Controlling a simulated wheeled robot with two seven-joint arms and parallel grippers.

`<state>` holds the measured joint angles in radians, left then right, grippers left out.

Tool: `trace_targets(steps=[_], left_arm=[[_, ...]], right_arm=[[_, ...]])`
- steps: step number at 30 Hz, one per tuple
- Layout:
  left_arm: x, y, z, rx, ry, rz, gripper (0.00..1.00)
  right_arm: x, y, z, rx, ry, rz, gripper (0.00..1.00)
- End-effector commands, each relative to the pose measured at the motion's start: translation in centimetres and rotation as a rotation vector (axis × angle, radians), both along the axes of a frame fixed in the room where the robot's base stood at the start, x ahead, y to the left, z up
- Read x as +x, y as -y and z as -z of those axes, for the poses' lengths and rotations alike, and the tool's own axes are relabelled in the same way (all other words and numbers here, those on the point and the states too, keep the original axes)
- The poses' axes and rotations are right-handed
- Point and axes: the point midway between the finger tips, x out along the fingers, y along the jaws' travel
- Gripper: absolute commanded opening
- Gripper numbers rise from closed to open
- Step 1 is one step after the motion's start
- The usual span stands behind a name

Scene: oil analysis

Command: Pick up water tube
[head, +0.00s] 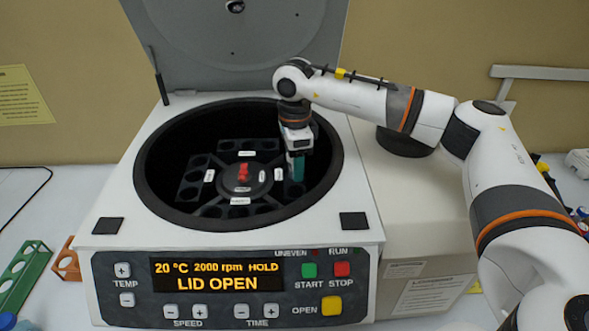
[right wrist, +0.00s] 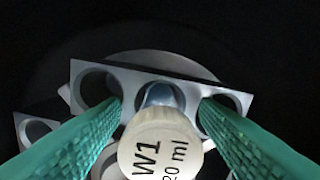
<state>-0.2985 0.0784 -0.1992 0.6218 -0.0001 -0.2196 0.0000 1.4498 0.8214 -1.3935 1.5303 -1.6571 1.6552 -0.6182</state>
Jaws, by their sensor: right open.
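The water tube (right wrist: 158,148) has a pale cap marked "W1 20 ml" and shows in the right wrist view. Its clear body goes down at the middle hole of a grey holder (right wrist: 95,76) in the centrifuge. My right gripper (head: 297,170) reaches down into the right side of the centrifuge bowl. Its green fingers (right wrist: 160,105) are open, one on each side of the tube, with a visible gap to the cap. In the head view the gripper hides the tube. My left gripper is not in view.
The centrifuge (head: 120,190) has its lid (head: 290,40) raised and its display reads "LID OPEN". Its dark bowl wall (head: 150,175) surrounds the rotor (head: 243,175). A green rack (head: 25,270) and an orange rack (head: 68,262) stand at the left.

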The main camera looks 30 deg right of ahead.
Motion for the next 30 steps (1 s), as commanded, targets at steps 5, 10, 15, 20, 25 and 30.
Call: trace_targets(steps=[5, 10, 15, 20, 25, 30], left_arm=[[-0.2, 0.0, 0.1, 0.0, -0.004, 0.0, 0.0], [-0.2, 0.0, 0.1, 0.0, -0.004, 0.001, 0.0], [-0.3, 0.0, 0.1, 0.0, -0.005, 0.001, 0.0], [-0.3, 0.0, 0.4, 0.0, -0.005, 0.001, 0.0], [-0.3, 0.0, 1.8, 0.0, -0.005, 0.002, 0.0], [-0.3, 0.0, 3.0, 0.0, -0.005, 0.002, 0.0]], right_arm=[[0.0, 0.0, 0.0, 0.0, 0.0, 0.0, 0.38], [0.0, 0.0, 0.0, 0.0, 0.0, 0.0, 0.1], [0.0, 0.0, -0.1, 0.0, 0.0, 0.0, 0.08], [0.1, 0.0, -0.5, 0.001, 0.001, 0.0, 0.08], [0.1, 0.0, -3.2, 0.002, 0.006, 0.0, 0.08], [0.1, -0.1, -6.7, 0.001, 0.004, 0.0, 0.08]])
